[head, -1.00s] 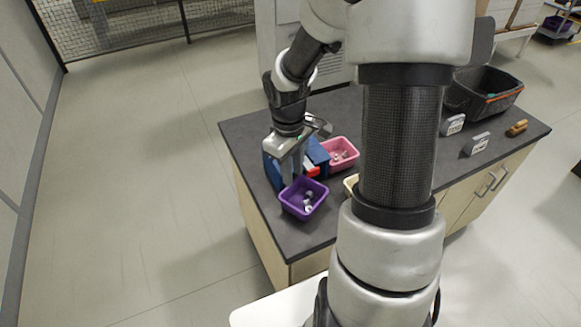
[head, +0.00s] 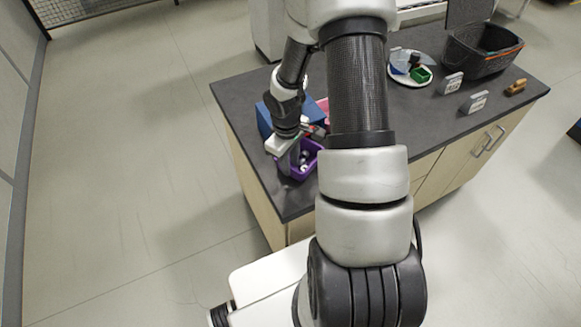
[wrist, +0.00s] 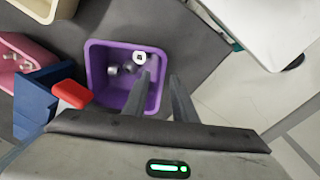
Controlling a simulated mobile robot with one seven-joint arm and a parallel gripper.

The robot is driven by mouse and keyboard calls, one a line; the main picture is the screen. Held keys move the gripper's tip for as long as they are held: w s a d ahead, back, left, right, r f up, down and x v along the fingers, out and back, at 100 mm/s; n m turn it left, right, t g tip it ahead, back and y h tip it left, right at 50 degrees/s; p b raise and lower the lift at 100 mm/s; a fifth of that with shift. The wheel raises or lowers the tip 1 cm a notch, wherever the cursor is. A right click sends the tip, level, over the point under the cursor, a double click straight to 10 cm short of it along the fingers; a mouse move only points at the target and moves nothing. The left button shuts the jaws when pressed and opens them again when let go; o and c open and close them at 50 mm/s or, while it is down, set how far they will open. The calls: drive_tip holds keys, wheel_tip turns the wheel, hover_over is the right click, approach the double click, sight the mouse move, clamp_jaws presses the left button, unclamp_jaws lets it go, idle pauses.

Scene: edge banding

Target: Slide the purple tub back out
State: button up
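The purple tub (head: 310,165) stands on the dark counter near its front-left edge, partly hidden by my arm in the head view. In the wrist view the tub (wrist: 97,70) is open-topped, with several small grey and white metal parts inside. My gripper (wrist: 161,76) is open, with one finger over the tub's inside and the other outside its right wall. The wall runs between the fingers, and a gap shows beside it. In the head view my gripper (head: 286,160) is at the tub's left side.
A blue block-like fixture (wrist: 35,105) with a red part (wrist: 72,94) stands beside the tub. A pink tub (wrist: 15,60) and a cream tub (wrist: 38,8) are close by. A white plate (head: 408,70) and a black basket (head: 480,52) lie farther right. Bare counter surrounds the tub's outer side.

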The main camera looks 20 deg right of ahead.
drive_tip(key=shift+d+f, duration=0.1)
drive_tip(key=shift+f, duration=1.05)
drive_tip(key=shift+c, duration=0.4)
clamp_jaws()
